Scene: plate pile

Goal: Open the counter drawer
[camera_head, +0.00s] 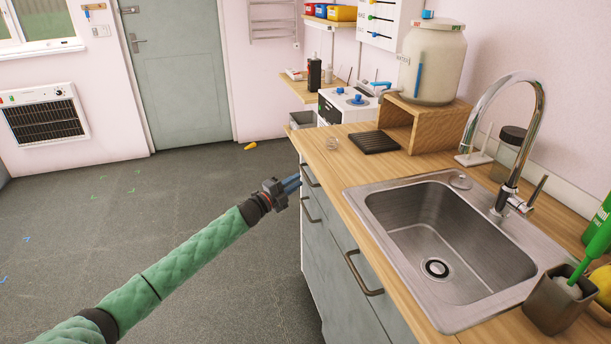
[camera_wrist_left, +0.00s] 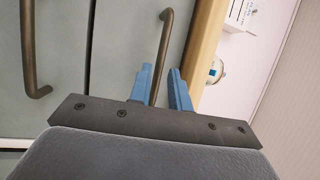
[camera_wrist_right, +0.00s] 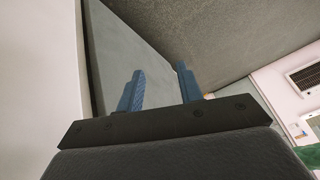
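The counter's grey front has a top drawer with a brown bar handle (camera_head: 311,177), just under the wooden countertop. My left gripper (camera_head: 293,183) is at this handle, at the far end of the counter front. In the left wrist view, its blue fingers (camera_wrist_left: 161,78) are apart, and the handle (camera_wrist_left: 165,35) runs down between them, nearer the left finger; I cannot tell whether they touch. The drawer looks closed. My right gripper (camera_wrist_right: 160,72) is open and empty near a grey panel (camera_wrist_right: 125,55); it is outside the head view.
A second handle (camera_head: 311,212) sits below, and a larger handle (camera_head: 363,274) is nearer me. The sink (camera_head: 440,235) and wooden countertop (camera_head: 343,160) lie above. The grey floor (camera_head: 110,215) left of the counter is mostly clear, with a small yellow object (camera_head: 250,146).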

